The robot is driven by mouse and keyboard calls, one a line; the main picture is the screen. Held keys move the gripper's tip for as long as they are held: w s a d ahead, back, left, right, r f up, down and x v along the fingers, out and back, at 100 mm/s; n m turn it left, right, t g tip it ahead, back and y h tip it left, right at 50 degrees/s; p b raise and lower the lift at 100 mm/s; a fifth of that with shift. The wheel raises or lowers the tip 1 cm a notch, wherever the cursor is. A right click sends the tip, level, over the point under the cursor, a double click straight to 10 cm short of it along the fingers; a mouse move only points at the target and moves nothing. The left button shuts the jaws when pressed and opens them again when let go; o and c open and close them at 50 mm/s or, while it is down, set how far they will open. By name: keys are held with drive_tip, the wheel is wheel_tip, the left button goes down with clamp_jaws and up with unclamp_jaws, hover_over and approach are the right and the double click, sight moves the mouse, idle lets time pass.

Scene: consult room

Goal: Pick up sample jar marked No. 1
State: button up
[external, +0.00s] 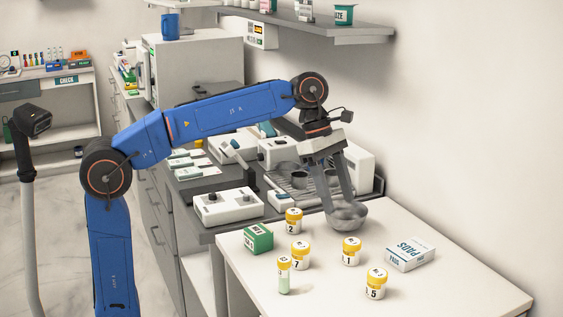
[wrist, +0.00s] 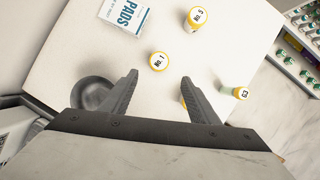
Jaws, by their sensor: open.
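The sample jar marked No. 1 (external: 351,251) is white with a yellow lid and stands upright on the white table. In the wrist view its lid (wrist: 159,62) shows just beyond the fingertips, between their lines. My gripper (external: 340,203) is open and empty, pointing down above the table, behind and above the jar in the external view. Its two fingers (wrist: 160,78) are spread apart in the wrist view. Nothing hides the jar.
Jars No. 5 (external: 375,284), 7 (external: 300,254) and 2 (external: 293,221) stand nearby, with a slim yellow-capped vial (external: 284,275). A grey bowl (external: 347,217), a green box (external: 258,238) and a PADS box (external: 411,253) also sit on the table (external: 480,287). The right front is clear.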

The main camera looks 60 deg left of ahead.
sight(349, 240)
drive_tip(key=x, duration=1.4)
drive_tip(key=shift+w+f, duration=0.15)
drive_tip(key=shift+f, duration=0.05)
drive_tip(key=shift+c, duration=0.2)
drive_tip(key=c, duration=1)
